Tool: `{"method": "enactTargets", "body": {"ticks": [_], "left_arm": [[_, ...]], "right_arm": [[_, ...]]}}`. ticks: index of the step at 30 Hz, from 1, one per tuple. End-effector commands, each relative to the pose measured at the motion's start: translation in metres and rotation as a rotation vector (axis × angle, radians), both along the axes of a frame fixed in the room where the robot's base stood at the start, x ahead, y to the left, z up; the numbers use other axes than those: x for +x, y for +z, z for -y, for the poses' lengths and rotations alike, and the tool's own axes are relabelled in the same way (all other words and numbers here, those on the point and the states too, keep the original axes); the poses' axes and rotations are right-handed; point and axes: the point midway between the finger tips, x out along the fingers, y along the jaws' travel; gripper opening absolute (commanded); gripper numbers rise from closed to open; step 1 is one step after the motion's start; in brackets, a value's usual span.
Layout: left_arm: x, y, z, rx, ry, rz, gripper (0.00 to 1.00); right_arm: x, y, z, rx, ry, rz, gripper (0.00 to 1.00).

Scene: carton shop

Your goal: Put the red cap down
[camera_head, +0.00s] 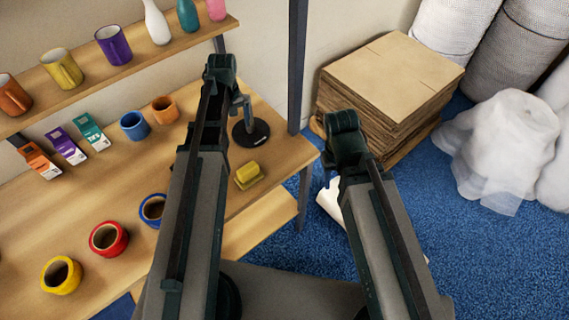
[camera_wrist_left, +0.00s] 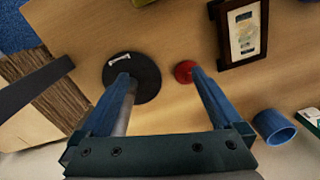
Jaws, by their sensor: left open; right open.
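The red cap (camera_wrist_left: 185,72) lies on the wooden table in the left wrist view, close beside the tip of one finger. No finger closes on it. My left gripper (camera_wrist_left: 160,77) is open above the table, with nothing between its fingers. In the head view my left arm hides the cap, and my left gripper (camera_head: 238,100) is partly hidden by its own wrist. My right gripper (camera_head: 331,172) is mostly hidden under its wrist, past the table's right edge, with nothing seen held.
A round black base (camera_head: 250,132) stands near my left gripper; it also shows in the left wrist view (camera_wrist_left: 146,84). A dark-framed holder (camera_wrist_left: 222,37) and a blue mug (camera_wrist_left: 273,126) are nearby. A yellow block (camera_head: 248,171) sits near the front edge. A cardboard stack (camera_head: 390,75) stands right.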

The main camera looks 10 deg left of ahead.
Motion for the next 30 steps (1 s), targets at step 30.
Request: {"method": "enactTargets", "body": {"ticks": [30], "left_arm": [[-0.148, -0.005, 0.217, 0.065, -0.929, -0.066, 1.00]], "right_arm": [[0.000, -0.006, 0.000, 0.000, 0.000, 0.000, 0.50]]}}
